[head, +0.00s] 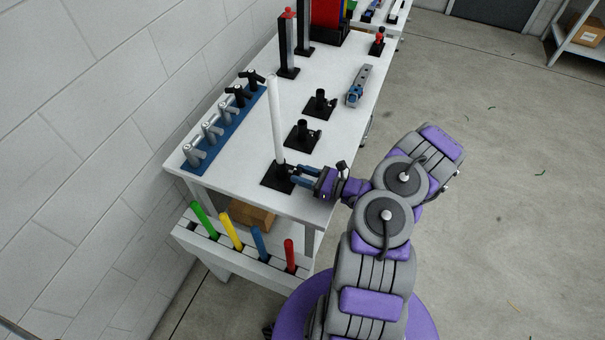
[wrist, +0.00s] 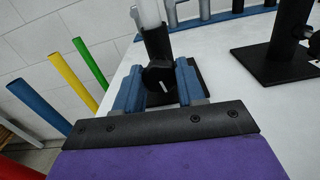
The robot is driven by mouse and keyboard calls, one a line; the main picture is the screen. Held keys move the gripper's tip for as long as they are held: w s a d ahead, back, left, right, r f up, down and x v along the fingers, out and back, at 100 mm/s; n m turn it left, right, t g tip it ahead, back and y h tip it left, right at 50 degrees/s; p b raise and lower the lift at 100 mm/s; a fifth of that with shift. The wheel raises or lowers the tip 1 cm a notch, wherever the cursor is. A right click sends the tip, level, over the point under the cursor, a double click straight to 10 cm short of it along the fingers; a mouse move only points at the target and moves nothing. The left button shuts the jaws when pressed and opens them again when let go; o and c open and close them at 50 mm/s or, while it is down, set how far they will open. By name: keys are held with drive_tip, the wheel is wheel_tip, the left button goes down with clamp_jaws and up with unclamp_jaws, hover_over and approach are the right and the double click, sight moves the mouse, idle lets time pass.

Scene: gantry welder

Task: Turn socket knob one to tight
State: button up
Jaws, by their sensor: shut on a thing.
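The nearest socket (head: 270,181) is a black post on a square black base at the table's near end. A white rod (head: 275,118) stands upright in it, and its lower end shows in the wrist view (wrist: 149,12). The socket's black knob (wrist: 158,73) faces my wrist camera and carries a short white mark, slightly slanted. My gripper (head: 294,174) reaches in from the right with its blue fingers on either side of the knob, shut on it; the fingers also show in the wrist view (wrist: 160,88). I cannot read the knob's tight position.
Two more black sockets (head: 302,135) (head: 320,103) without rods stand behind on the white table (head: 235,178). A blue rack (head: 225,130) with several pegs lies along the left edge. Green, yellow, blue and red rods stand in a lower white holder (head: 237,250).

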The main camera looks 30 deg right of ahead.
drive_tip(key=shift+d+m+p, duration=0.15)
drive_tip(key=shift+m+p, duration=0.25)
drive_tip(key=shift+m, duration=0.6)
drive_tip(key=o, duration=1.1)
drive_tip(key=shift+c, duration=0.2)
drive_tip(key=p+v, duration=0.2)
drive_tip(key=v, duration=1.5)
drive_tip(key=shift+d+p, duration=0.2)
drive_tip(key=shift+p, duration=0.2)
drive_tip(key=shift+f, duration=0.1)
